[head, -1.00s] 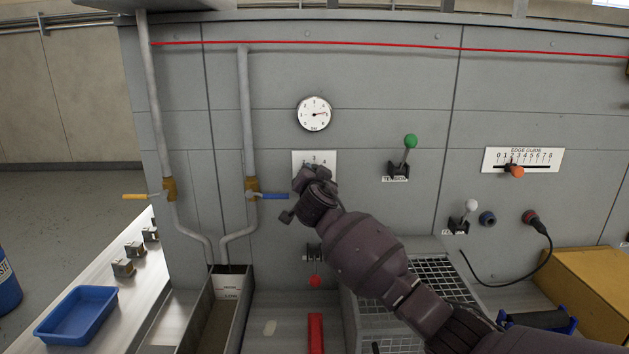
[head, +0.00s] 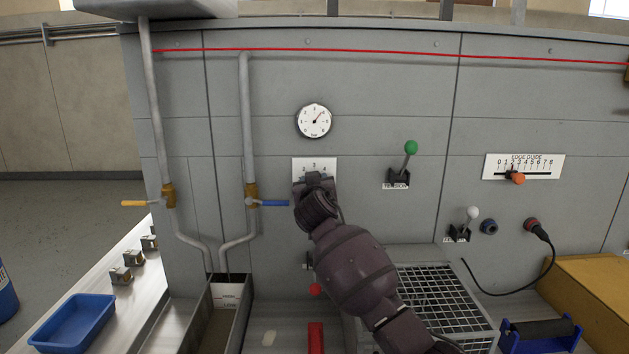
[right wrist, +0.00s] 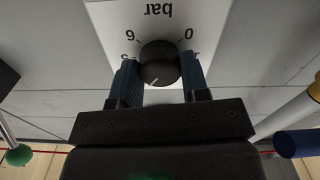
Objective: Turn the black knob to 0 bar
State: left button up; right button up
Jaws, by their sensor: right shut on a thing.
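The black knob (right wrist: 159,62) sits on a white dial plate marked "bar" (right wrist: 160,12), upside down in the right wrist view. The 0 is upper right of the knob and the 6 upper left. A pale pointer line on the knob points down and slightly left, away from the 0; the numerals there are hidden. My right gripper (right wrist: 160,74) is shut on the knob, one finger on each side. In the head view my right gripper (head: 314,183) covers the knob and the plate's lower part. My left gripper is not in view.
A blue-handled valve (head: 270,203) is close left of my gripper. A green-knobbed lever (head: 410,150) stands to the right. A wire grid (head: 440,300) lies below.

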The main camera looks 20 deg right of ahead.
jog(key=shift+n+p, duration=1.1)
jog(key=shift+n, duration=16)
jog(key=o, duration=0.9)
